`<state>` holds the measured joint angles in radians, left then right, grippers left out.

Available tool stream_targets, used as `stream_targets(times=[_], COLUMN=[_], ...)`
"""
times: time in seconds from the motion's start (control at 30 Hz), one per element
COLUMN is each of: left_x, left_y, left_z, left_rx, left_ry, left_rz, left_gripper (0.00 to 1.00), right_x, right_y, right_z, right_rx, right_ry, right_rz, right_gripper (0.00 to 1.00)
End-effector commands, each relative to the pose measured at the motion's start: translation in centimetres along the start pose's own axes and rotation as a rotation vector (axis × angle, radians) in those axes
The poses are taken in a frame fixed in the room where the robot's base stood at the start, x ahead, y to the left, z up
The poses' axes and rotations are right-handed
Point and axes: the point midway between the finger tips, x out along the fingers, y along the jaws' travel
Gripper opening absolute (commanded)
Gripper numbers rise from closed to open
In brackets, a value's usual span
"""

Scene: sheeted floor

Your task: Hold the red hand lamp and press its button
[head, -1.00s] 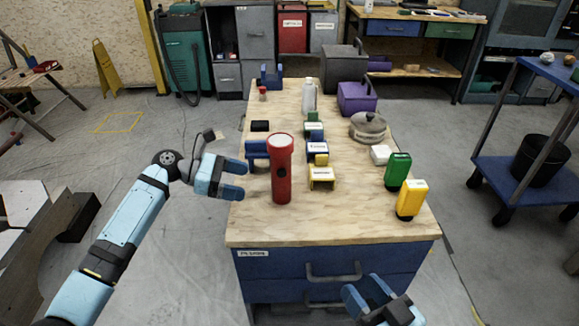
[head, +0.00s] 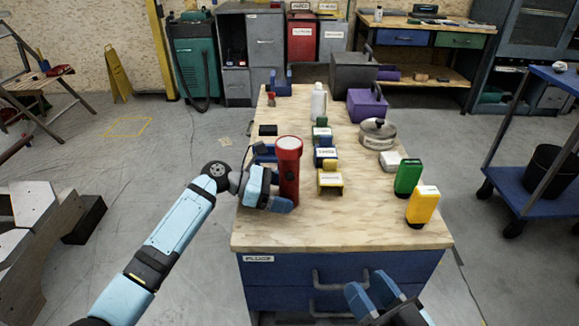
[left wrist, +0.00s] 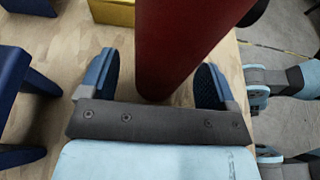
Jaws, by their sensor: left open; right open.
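The red hand lamp (head: 289,168) stands upright on the wooden bench top (head: 345,228), near its left edge. My left gripper (head: 283,200) is open at the lamp's lower body. In the left wrist view the lamp's red body (left wrist: 182,45) stands between the two open fingers (left wrist: 160,85), close to the right one. The lamp's button is not visible in either view now. My right gripper (head: 375,290) is open and empty in front of the bench drawers, below the top's front edge.
The bench's front strip is clear.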

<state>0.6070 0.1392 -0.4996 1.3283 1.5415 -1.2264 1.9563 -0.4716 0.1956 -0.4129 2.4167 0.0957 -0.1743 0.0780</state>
Motion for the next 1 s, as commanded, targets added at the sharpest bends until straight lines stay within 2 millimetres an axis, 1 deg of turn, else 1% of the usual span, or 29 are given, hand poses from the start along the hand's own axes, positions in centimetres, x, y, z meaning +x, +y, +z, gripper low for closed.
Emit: stream_targets(times=[0.3,0.33,0.37,0.4,0.47,0.5,0.57,0.6,0.67,0.7,0.8,1.0], left_x=[0.21,0.21,0.21,0.21,0.2,0.2,0.2,0.2,0.2,0.19,0.19,0.19], left_y=[-0.01,-0.01,-0.01,-0.01,-0.01,-0.01,-0.01,-0.01,-0.01,-0.01,-0.01,-0.01], left_z=[-0.08,-0.08,-0.08,-0.08,-0.08,-0.08,-0.08,-0.08,-0.07,-0.07,-0.07,-0.07], left_rx=[0.001,0.001,0.0,0.001,0.0,0.001,0.0,0.0,0.0,0.001,0.0,0.001], left_ry=[0.0,0.0,0.0,0.0,0.0,0.0,0.0,0.0,0.0,0.0,0.0,0.0], left_rz=[0.0,0.0,0.0,0.0,0.0,0.0,0.0,0.0,0.0,0.0,0.0,0.0], left_gripper=[0.83,0.78,0.71,0.62,0.48,0.39,0.25,0.25,0.25,0.25,0.25,0.25], right_x=[-0.04,-0.04,-0.04,-0.04,-0.04,-0.04,-0.04,-0.04,-0.04,-0.04,-0.04,-0.04], right_y=[0.05,0.06,0.06,0.06,0.07,0.07,0.07,0.07,0.07,0.07,0.07,0.06], right_z=[0.06,0.06,0.06,0.06,0.05,0.05,0.05,0.05,0.06,0.06,0.06,0.07], right_rx=[-0.001,-0.002,-0.002,-0.002,-0.002,-0.002,-0.002,-0.002,-0.001,-0.001,-0.001,-0.001], right_ry=[-0.002,-0.002,-0.002,-0.002,-0.002,-0.002,-0.002,-0.002,-0.002,-0.002,-0.002,-0.002], right_rz=[0.003,0.003,0.003,0.003,0.003,0.003,0.003,0.003,0.003,0.003,0.003,0.003], right_gripper=[0.43,0.43,0.43,0.43,0.43,0.43,0.43,0.43,0.29,0.2,0.0,0.0])
